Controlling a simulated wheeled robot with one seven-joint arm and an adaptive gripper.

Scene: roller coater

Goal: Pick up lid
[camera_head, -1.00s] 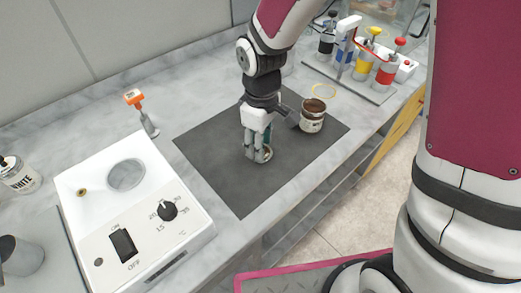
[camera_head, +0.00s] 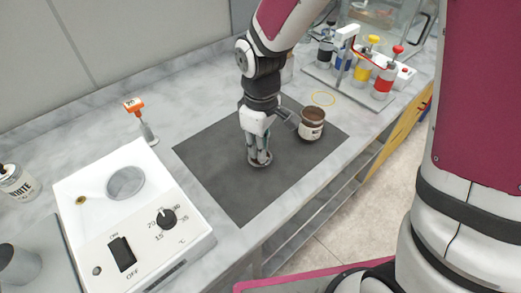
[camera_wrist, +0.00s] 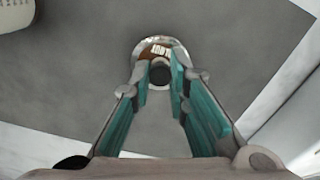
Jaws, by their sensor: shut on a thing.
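The lid is a small, shiny round disc with a dark knob in its middle. It shows in the wrist view (camera_wrist: 151,46) between and beyond my fingertips, and in the head view (camera_head: 260,164) under them. My gripper (camera_head: 258,158) points straight down over the dark mat. Its teal-lined fingers (camera_wrist: 160,77) are shut on the lid at its knob, and they hide part of it. The lid is at or very near the mat; I cannot tell whether it touches. An open can (camera_head: 311,125) with brown contents stands upright to the right of my gripper.
The dark mat (camera_head: 225,185) is mostly bare. A white heater box (camera_head: 130,215) with a dial stands at the left, with an orange-topped tool (camera_head: 140,115) behind it. Coloured bottles (camera_head: 365,62) stand on a rack at the back right.

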